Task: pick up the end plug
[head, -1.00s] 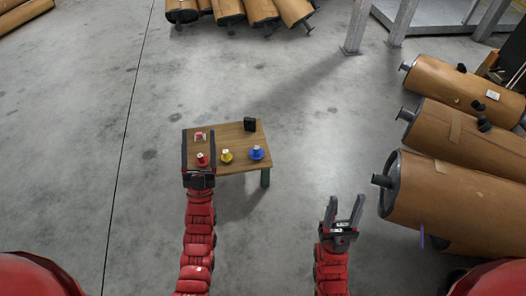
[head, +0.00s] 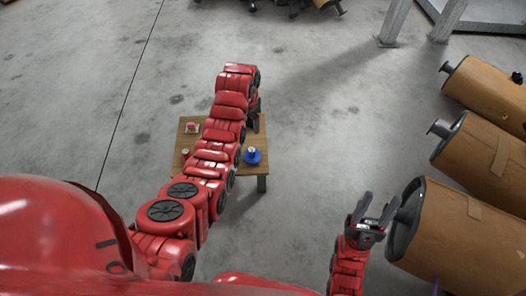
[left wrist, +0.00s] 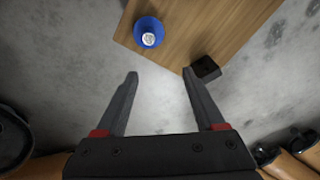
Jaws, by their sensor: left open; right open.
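A small wooden table (head: 262,170) holds small coloured pieces; which one is the end plug I cannot tell. A blue round piece with a pale top (head: 252,156) sits near its right edge, and it also shows in the left wrist view (left wrist: 149,32). A red piece (head: 185,153) and a pink one (head: 192,127) are on the left side. The yellow piece is hidden behind my left arm. My left gripper (left wrist: 160,73) is open and empty by the table edge, its right fingertip close to a black block (left wrist: 206,68). My right gripper (head: 380,200) is open and empty, off the table.
A grey metal frame post (head: 394,22) stands at the back right. The concrete floor left of the table is clear.

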